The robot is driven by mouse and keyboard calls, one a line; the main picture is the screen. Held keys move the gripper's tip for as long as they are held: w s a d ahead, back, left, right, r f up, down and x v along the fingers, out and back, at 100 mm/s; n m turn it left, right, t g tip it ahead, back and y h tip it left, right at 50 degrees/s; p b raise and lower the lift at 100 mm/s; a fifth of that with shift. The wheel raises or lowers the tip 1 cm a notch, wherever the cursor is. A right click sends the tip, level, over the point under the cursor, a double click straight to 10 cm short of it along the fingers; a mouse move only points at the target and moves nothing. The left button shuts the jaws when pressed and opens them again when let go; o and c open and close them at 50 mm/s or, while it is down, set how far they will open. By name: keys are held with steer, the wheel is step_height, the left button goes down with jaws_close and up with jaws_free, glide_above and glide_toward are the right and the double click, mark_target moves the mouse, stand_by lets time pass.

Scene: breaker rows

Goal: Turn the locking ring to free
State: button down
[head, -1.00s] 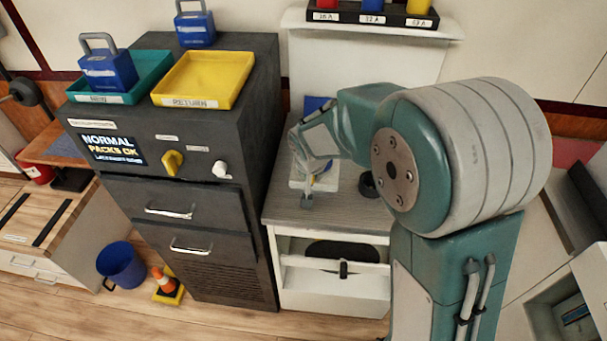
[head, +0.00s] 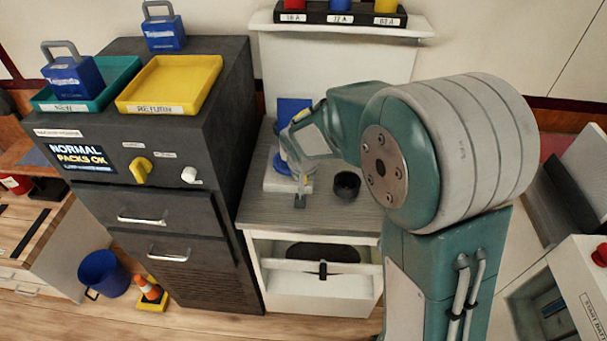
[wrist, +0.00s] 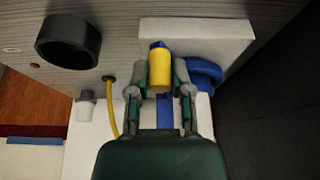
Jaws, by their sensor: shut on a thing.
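On the counter, a white plate (head: 273,184) carries a blue round piece (head: 281,164); in the wrist view the white plate (wrist: 225,38) lies behind my fingers and the blue piece (wrist: 206,72) is partly hidden by the right finger. My gripper (wrist: 160,80) is shut on a yellow cylinder (wrist: 160,72) with a small blue tip, in front of the plate. A blue strip (wrist: 164,112) shows below the cylinder. Which of these is the locking ring, and its markings, I cannot tell. In the head view my gripper (head: 296,180) covers part of the plate.
A black open cup (head: 347,184) stands on the counter right of the plate, also in the wrist view (wrist: 68,42). A yellow cable (wrist: 112,105) hangs beside my left finger. A dark cabinet (head: 185,215) with trays on top stands left.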

steer(key=shift+d, duration=0.1)
stand_by(0.4)
steer(key=c, duration=0.5)
jaws_free()
steer(key=shift+c, duration=0.2)
steer(key=shift+r, duration=0.1)
steer(key=shift+r, duration=0.35)
steer(key=v, duration=1.1)
steer(key=shift+s, duration=0.15)
steer(key=s+d+r, duration=0.1)
steer(key=s+d, duration=0.2)
steer(key=s, duration=0.4)
steer(key=s+d+r, duration=0.2)
steer(key=s+d, duration=0.2)
steer(key=s, duration=0.3)
steer(key=s+d+r+n+t, duration=0.1)
steer(key=s+d+r, duration=0.1)
steer(key=s, duration=0.5)
steer(key=shift+s+d+y, duration=0.3)
steer(key=shift+d, duration=0.45)
